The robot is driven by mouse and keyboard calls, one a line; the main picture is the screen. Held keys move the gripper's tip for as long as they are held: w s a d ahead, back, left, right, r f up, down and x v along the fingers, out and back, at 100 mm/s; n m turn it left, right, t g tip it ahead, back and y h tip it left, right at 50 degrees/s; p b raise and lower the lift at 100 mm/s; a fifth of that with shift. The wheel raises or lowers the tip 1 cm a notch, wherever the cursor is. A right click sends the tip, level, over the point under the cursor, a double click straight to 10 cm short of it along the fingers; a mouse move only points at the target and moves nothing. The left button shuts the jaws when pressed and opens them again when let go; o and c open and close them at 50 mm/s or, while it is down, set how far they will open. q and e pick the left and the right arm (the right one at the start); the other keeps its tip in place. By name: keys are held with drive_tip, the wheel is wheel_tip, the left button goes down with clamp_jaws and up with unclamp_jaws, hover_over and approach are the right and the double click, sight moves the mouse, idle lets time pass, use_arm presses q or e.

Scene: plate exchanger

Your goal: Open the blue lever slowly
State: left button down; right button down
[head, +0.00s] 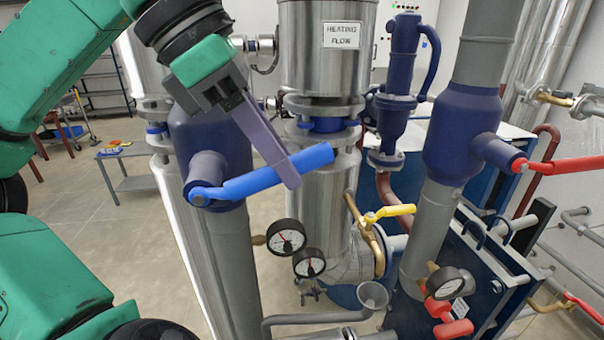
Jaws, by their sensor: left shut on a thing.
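The blue lever (248,183) is on a dark blue valve body (212,138) on a grey vertical pipe. It runs from its pivot at the left to a raised free end at the right. My left gripper (285,172) comes down from the upper left. Its long grey-purple fingers are shut on the lever near the outer half, and the near finger crosses in front of it. The far finger is mostly hidden. My right gripper does not show.
A red lever (570,165) is on the right valve, and a small yellow lever (390,212) is in the middle. Pressure gauges (286,238) stand below the blue lever. A steel column labelled "Heating flow" (320,60) rises just behind. Open floor lies at the left.

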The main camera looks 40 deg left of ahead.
use_arm(q)
drive_tip(key=shift+r, duration=0.3)
drive_tip(key=c, duration=0.8)
unclamp_jaws()
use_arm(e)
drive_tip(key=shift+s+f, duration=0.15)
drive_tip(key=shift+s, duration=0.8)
use_arm(q)
drive_tip(key=shift+f, duration=0.1)
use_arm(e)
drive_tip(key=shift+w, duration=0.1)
